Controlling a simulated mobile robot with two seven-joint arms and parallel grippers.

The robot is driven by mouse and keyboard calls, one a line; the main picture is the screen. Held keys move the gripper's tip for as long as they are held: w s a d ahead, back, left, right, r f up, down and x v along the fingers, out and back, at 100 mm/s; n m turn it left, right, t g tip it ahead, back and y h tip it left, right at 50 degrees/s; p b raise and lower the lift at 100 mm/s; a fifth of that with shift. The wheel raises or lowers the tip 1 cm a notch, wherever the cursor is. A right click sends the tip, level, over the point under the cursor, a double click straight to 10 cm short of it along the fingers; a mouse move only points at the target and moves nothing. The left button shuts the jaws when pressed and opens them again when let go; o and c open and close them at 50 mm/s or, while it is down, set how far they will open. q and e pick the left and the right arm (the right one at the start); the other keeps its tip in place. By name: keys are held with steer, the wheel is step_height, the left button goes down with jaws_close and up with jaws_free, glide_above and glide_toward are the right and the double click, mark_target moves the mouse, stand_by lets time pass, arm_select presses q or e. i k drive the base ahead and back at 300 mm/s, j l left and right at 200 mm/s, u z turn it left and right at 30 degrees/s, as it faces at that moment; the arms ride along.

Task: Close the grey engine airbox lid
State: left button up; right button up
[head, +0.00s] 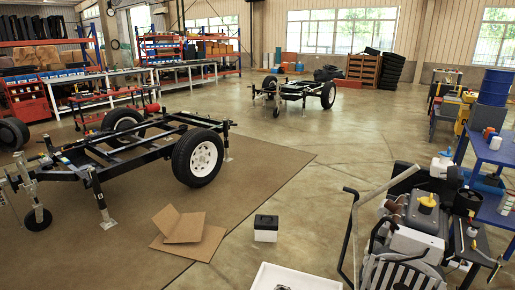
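An engine assembly (418,240) stands at the lower right, with a white body, black parts and a yellow cap (428,200) on top. A thin light-grey piece (385,186) slants up to the right above its left side. I cannot tell whether this piece is the airbox lid seen edge-on or a frame bar. The airbox opening cannot be made out, and the engine's lower part is cut off by the picture's bottom edge. Neither of my grippers is in view.
A blue bench (490,152) with bottles stands behind the engine at right. A white tray (290,277), a black-and-white box (266,228) and flattened cardboard (190,238) lie left of it. A wheeled trailer frame (130,150) stands on the brown mat. Open floor (330,150) lies mid-picture.

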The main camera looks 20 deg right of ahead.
mark_target(447, 177)
steer(key=i+z, duration=0.2)
steer(key=z, duration=0.25)
steer(key=i+z, duration=0.15)
steer(key=z, duration=0.25)
steer(key=i+j+z, duration=0.15)
steer(key=z, duration=0.3)
steer(key=i+j+z, duration=0.3)
steer(key=z, duration=0.15)
steer(key=i+j+z, duration=0.5)
steer(key=k+l, duration=0.1)
